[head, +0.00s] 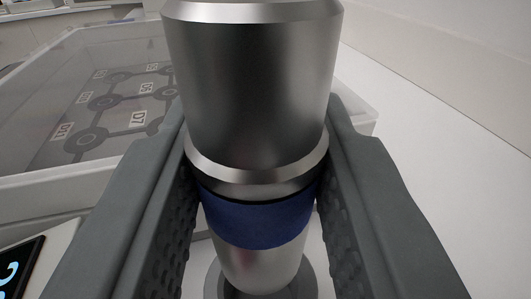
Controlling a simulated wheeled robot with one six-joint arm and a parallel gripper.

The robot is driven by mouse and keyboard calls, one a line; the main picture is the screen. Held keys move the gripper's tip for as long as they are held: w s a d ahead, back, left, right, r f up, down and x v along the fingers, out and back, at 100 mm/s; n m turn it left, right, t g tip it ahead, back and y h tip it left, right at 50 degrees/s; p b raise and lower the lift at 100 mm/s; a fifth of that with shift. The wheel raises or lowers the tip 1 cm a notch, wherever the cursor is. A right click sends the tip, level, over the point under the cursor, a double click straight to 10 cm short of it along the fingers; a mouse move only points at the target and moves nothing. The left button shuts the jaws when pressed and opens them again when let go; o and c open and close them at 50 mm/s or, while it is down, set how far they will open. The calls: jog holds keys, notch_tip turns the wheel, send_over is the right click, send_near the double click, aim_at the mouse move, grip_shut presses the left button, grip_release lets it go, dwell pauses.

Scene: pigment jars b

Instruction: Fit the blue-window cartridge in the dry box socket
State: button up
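A metal cartridge (255,85) with a dark blue band (262,222) stands between the two grey fingers of my gripper (258,165). The fingers press on it from left and right, around its bright collar and the blue band. Its narrower lower end lies over a round grey ring (300,284) at the bottom of the view. I cannot tell whether that end is inside the ring or above it. The fingers and the cartridge hide most of the ring.
A box with a clear cover (75,65) stands at the left, with several labelled round spots such as D7 on a grey plate inside. A dark display (18,270) with light blue characters sits at the lower left. A pale, clear surface (440,130) runs along the right.

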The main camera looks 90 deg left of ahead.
aim_at(259, 274)
jog(key=shift+d, duration=0.1)
jog(key=shift+f, duration=1.1)
jog(key=shift+f, duration=0.75)
dwell(0.5)
jog(key=o, duration=1.1)
jog(key=shift+c, duration=0.2)
